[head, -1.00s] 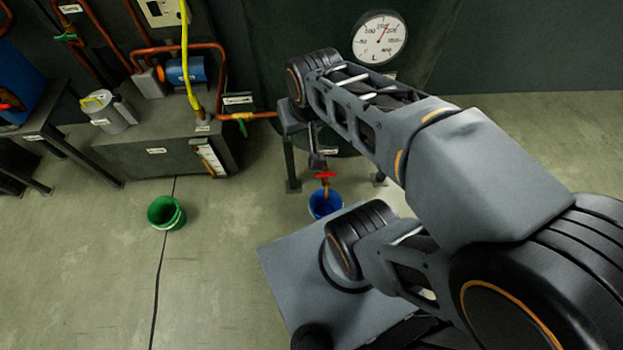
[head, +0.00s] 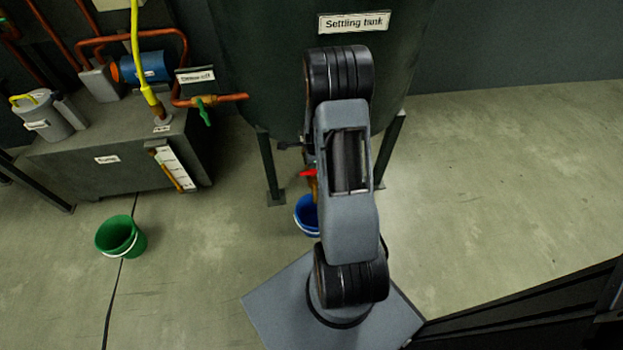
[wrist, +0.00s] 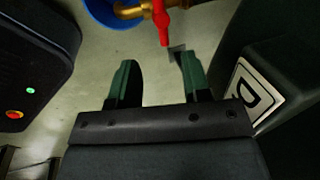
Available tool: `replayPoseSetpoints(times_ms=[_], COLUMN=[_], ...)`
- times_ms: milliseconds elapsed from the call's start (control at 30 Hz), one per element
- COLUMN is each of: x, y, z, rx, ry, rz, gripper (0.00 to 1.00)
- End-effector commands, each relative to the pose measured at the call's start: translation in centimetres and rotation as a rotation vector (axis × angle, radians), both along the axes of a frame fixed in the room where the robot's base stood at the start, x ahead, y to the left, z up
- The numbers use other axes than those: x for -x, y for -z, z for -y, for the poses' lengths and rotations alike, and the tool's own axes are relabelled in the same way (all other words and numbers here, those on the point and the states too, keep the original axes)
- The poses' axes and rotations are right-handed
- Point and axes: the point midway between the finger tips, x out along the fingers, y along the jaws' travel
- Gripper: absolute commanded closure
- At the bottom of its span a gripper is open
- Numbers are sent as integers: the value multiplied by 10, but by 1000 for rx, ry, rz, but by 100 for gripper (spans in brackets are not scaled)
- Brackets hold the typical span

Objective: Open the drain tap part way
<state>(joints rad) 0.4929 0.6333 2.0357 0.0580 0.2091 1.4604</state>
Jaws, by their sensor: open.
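The drain tap has a red handle (head: 308,173) on a brass body, low at the settling tank (head: 262,60), partly hidden behind my arm. In the wrist view the red handle (wrist: 161,24) points down the picture from the brass body (wrist: 130,10). My gripper (wrist: 157,72) is open, its two dark green fingers apart with nothing between them. The handle's tip lies just beyond the fingertips in the picture, roughly centred between them; I cannot tell whether it touches. A blue bucket (head: 306,216) stands below the tap. In the head view my gripper is mostly hidden by my arm.
A tank leg (head: 268,165) stands left of the tap and another (head: 390,150) right of it. A dark body with a white label (wrist: 258,95) is close on the right in the wrist view. A green bucket (head: 120,238) stands on open floor at left.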

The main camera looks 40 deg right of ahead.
Motion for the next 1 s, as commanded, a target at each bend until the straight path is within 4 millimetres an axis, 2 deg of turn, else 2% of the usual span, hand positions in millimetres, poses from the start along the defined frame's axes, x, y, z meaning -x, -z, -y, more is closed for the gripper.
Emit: replayPoseSetpoints(times_ms=[33, 400, 600, 800, 1000], x=[0, -15, -23, -28, -30], y=[12, 79, 109, 126, 132], z=[2, 9, 13, 15, 16], rx=[-3, -4, -4, -3, -3], ry=[10, 15, 14, 13, 13], rz=[-2, -2, -2, -1, -1], gripper=[56, 56, 56, 56, 56])
